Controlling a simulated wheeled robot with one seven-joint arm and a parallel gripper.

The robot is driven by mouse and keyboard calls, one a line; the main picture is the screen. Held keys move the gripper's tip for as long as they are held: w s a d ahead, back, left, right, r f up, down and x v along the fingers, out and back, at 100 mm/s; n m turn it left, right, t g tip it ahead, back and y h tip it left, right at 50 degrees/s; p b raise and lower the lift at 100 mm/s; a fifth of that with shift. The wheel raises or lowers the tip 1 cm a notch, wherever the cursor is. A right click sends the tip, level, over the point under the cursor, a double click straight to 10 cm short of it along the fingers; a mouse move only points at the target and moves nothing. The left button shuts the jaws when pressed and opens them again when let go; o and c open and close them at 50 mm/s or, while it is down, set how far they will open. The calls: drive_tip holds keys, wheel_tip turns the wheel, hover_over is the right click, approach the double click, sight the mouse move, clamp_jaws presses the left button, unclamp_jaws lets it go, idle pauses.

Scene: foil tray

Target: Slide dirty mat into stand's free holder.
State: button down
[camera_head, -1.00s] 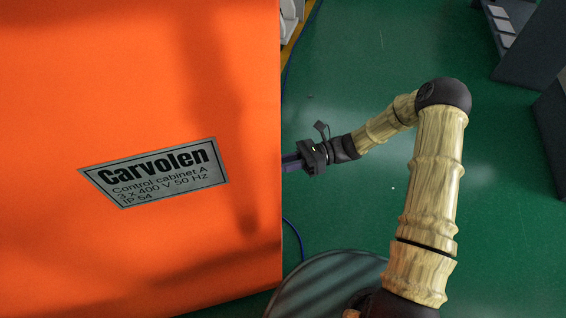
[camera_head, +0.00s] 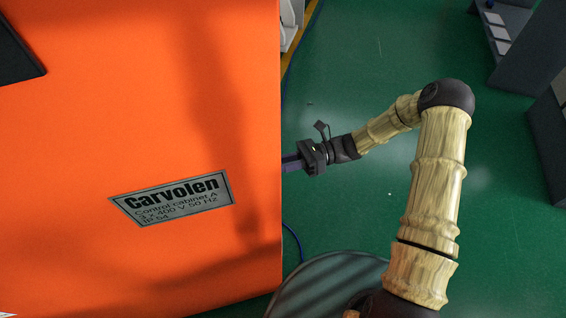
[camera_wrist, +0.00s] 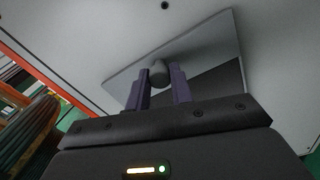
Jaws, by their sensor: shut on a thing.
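My gripper (camera_head: 291,163) points left in the head view, and its fingertips are hidden behind the orange cabinet's edge. In the wrist view its two purple fingers (camera_wrist: 158,85) are shut on a small grey round knob (camera_wrist: 159,70). The knob stands before a flat grey plate (camera_wrist: 205,45) with a dark area at its lower right. A larger pale grey surface lies behind it. I cannot tell whether the plate is part of the mat or of a fixture. I cannot make out a dirty mat or a stand with a free holder.
A big orange control cabinet (camera_head: 100,120) fills the left half of the head view, close by. A dark corner (camera_head: 15,55) shows at its top left. Dark grey racks (camera_head: 520,50) stand at the right edge. The green floor (camera_head: 330,230) between is mostly clear.

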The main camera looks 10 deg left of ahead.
wheel_tip(320, 180, up, 4)
drive_tip(key=p, duration=0.2)
drive_tip(key=shift+f+p, duration=0.2)
drive_tip(key=shift+p, duration=0.15)
drive_tip(key=v, duration=1)
drive_tip(key=shift+p, duration=0.3)
idle(0.6)
drive_tip(key=shift+d, duration=0.1)
idle(0.3)
